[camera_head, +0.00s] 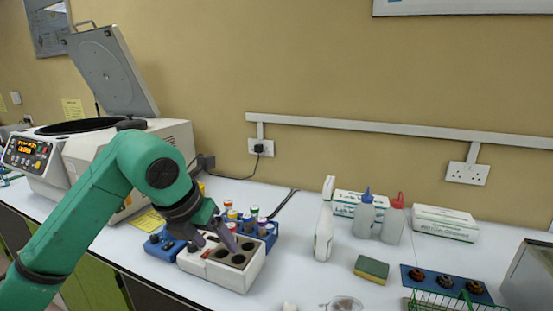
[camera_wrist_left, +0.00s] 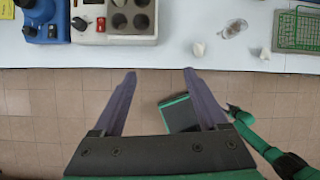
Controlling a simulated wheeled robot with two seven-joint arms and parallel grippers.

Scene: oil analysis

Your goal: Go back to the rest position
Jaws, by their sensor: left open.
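My left gripper (camera_head: 212,238) comes in from the left in the head view, its two purple fingers apart in front of the white block with round wells (camera_head: 243,275). In the left wrist view the left gripper (camera_wrist_left: 160,74) is open with nothing between its fingers. There its fingertips show over the floor, below the bench's front edge, with the white block (camera_wrist_left: 135,38) beyond them.
A centrifuge (camera_head: 170,130) with its lid up stands at the left. A blue rack (camera_head: 268,237) with several capped vials is behind the block. Bottles (camera_head: 325,235), boxes (camera_head: 445,222), a sponge (camera_head: 371,269) and a green wire basket (camera_head: 440,300) lie to the right.

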